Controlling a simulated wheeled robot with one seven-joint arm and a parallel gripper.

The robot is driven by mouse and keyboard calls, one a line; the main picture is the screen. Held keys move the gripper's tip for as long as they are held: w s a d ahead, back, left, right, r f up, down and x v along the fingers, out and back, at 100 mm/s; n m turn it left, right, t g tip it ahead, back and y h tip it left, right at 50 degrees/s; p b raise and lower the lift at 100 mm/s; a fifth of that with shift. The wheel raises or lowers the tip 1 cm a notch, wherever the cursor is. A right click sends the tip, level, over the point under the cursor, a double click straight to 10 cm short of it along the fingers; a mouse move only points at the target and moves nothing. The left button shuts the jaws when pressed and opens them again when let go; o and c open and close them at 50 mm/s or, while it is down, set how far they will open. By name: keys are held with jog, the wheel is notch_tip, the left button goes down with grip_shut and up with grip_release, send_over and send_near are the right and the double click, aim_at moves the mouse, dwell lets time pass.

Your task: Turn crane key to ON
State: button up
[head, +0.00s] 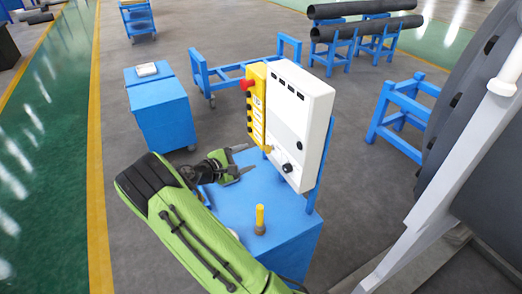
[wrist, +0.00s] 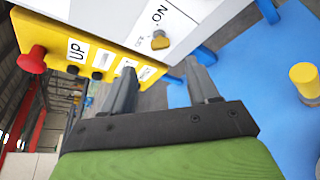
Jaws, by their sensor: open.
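The crane key (wrist: 160,41) is a small yellow-brown piece on the white control panel (wrist: 95,15), beside the "ON" lettering in the wrist view. In the head view the key (head: 267,149) is a small yellow spot low on the panel (head: 297,115). Its exact turn angle is hard to read. My gripper (wrist: 160,68) is open and empty. In the wrist view its fingertips lie either side of the key's line, apart from it. In the head view my gripper (head: 245,160) is left of the panel's lower part, above the blue cabinet.
A yellow button box (head: 256,105) with a red button hangs on the panel's left side, close to the fingers. A yellow peg (head: 260,217) stands on the blue cabinet (head: 240,205). Another blue cabinet (head: 160,110) stands farther left. A large dark shell (head: 470,120) is at right.

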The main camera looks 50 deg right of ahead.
aim_at(265, 150)
jog(key=x, duration=0.9)
jog(key=shift+p, duration=0.4)
jog(key=c, duration=1)
